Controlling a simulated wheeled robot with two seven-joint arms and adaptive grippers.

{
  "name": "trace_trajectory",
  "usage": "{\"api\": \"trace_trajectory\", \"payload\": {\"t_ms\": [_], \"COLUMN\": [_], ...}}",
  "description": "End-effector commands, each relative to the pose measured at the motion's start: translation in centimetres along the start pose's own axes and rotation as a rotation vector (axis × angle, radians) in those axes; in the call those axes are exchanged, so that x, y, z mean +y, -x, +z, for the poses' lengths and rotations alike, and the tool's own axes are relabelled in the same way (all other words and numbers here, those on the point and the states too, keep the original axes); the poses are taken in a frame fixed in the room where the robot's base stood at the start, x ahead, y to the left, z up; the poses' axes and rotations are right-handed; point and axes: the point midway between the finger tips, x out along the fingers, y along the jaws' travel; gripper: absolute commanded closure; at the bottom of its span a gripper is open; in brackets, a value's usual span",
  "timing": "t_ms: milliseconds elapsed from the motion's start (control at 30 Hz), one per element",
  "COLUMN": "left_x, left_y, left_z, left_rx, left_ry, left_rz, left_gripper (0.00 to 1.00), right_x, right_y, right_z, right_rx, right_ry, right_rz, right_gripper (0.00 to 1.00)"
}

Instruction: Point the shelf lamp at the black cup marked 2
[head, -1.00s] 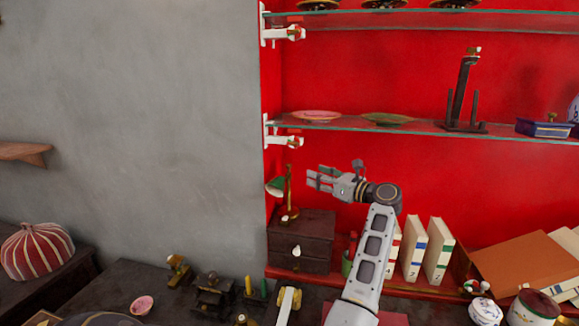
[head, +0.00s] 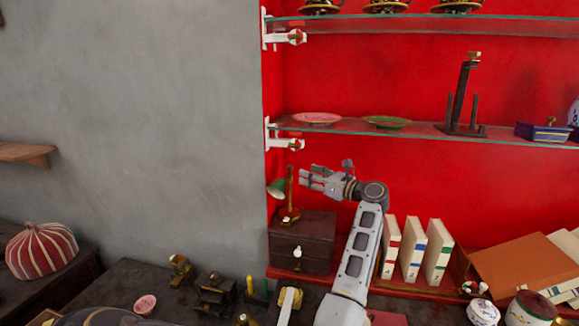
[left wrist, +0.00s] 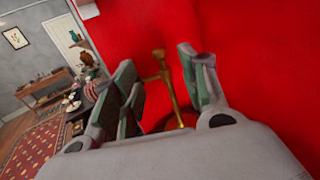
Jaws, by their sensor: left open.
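The shelf lamp has a green shade (head: 276,188) and a brass post (head: 290,187). It stands on a small dark drawer box (head: 302,240), with its shade turned to the left. My left gripper (head: 312,178) is just right of the lamp post at about its top. In the left wrist view the brass post (left wrist: 169,85) shows between the open fingers of the left gripper (left wrist: 158,82); I cannot tell whether they touch it. I cannot make out a black cup marked 2. My right gripper is not in view.
White books (head: 413,250) stand right of the drawer box on the red shelf. A glass shelf (head: 420,130) with plates runs above the gripper. Small dark and brass items (head: 215,295) crowd the lower table.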

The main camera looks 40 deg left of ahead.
Motion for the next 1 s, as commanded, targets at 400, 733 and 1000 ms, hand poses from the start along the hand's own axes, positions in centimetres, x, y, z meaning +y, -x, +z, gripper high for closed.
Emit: {"api": "trace_trajectory", "payload": {"t_ms": [400,733,1000], "left_x": [0.0,0.1,0.0], "left_y": [-4.4,-7.9,-10.0], "left_z": [0.3,0.2,0.1], "left_rx": [-0.001,-0.002,-0.002], "left_ry": [0.0,-0.001,-0.001], "left_rz": [0.001,0.002,0.001], "left_gripper": [0.56,0.56,0.56], "right_x": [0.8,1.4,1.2], "right_y": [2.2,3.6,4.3], "right_z": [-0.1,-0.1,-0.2], "right_rx": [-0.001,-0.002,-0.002], "right_ry": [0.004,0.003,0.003], "right_rz": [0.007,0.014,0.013], "right_gripper": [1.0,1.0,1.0]}}
